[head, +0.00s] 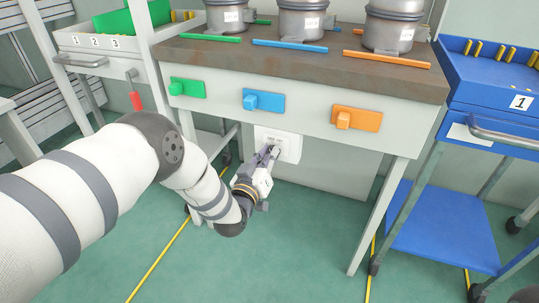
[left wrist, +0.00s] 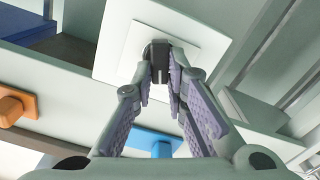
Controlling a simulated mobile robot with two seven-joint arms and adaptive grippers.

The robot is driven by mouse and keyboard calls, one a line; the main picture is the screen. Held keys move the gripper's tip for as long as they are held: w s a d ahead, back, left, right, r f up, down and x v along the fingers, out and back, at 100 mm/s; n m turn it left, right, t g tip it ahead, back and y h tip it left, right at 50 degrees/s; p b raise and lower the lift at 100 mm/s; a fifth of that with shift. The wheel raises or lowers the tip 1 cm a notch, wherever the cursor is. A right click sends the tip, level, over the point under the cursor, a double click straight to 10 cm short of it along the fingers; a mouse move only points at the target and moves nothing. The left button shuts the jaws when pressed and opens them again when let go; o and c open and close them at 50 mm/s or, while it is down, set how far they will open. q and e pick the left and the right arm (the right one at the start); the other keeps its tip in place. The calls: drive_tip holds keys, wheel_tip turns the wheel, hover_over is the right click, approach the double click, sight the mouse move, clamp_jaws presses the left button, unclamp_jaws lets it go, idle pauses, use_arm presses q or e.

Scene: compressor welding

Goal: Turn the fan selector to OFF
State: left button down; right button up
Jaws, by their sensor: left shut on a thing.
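The fan selector is a dark knob on a white square plate (head: 288,147) fixed under the front of the workbench. The plate (left wrist: 126,48) and the dark knob (left wrist: 158,50) also show in the left wrist view. My left gripper (head: 272,152) reaches the plate from the lower left. In the left wrist view its fingers (left wrist: 161,72) are shut on the knob, one on each side. The markings on the plate are too small to read, and the fingers partly hide the knob. My right gripper is not in view.
Green (head: 187,88), blue (head: 264,102) and orange (head: 357,118) blocks with knobs sit on the bench front above the plate. Metal canisters (head: 302,18) stand on the bench top. A blue cart (head: 440,222) stands at right, a white cart (head: 85,60) at left. The floor below is clear.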

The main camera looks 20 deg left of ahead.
use_arm(q)
drive_tip(key=shift+f+n, duration=0.15)
drive_tip(key=shift+n, duration=0.45)
drive_tip(key=c, duration=1.6)
unclamp_jaws()
drive_tip(key=s, duration=1.2)
drive_tip(key=shift+a, duration=0.25)
